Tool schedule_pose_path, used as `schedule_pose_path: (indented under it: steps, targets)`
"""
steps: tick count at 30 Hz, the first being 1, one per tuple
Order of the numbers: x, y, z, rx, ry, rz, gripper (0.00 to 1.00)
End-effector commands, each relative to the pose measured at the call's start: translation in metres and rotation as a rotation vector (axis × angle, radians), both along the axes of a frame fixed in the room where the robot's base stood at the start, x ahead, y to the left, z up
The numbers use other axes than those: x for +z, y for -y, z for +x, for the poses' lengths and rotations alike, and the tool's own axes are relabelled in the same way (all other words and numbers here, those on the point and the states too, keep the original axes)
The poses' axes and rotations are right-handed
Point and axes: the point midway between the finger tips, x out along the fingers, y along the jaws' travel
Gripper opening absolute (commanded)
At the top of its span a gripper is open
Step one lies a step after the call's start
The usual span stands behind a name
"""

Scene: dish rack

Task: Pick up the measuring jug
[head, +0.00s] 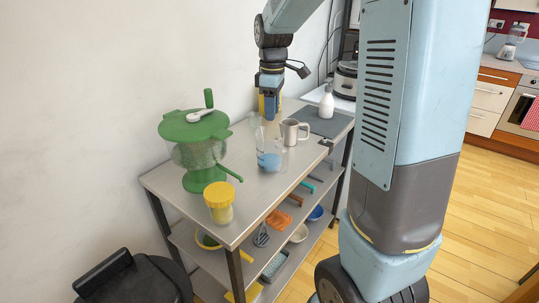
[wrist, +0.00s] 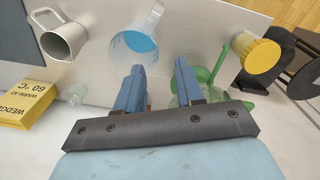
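The measuring jug (head: 268,146) is clear, with blue in its lower part. It stands upright on the steel table top (head: 258,190), in front of my gripper in the head view. In the wrist view the jug (wrist: 122,22) is at the top, beyond the fingertips, with its handle at upper right. My gripper (head: 270,112) points down above the table, behind the jug. In the wrist view my gripper (wrist: 161,70) has its two blue fingers apart with nothing between them. No contact with the jug shows.
A steel mug (head: 292,131) stands close right of the jug. A yellow box (wrist: 28,105) and a small glass (wrist: 75,95) are near the wall. A green salad spinner (head: 197,150) and a yellow-lidded jar (head: 219,203) stand left.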

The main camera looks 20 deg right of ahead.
Motion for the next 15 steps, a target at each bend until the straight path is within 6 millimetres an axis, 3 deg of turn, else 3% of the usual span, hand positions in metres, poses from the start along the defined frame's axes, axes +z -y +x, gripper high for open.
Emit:
schedule_pose_path:
  steps: [8,15]
  targets:
    - [-0.022,-0.001,0.011,0.049,-0.026,-0.003,0.37]
    - [-0.063,0.000,0.011,0.047,-0.026,-0.004,0.37]
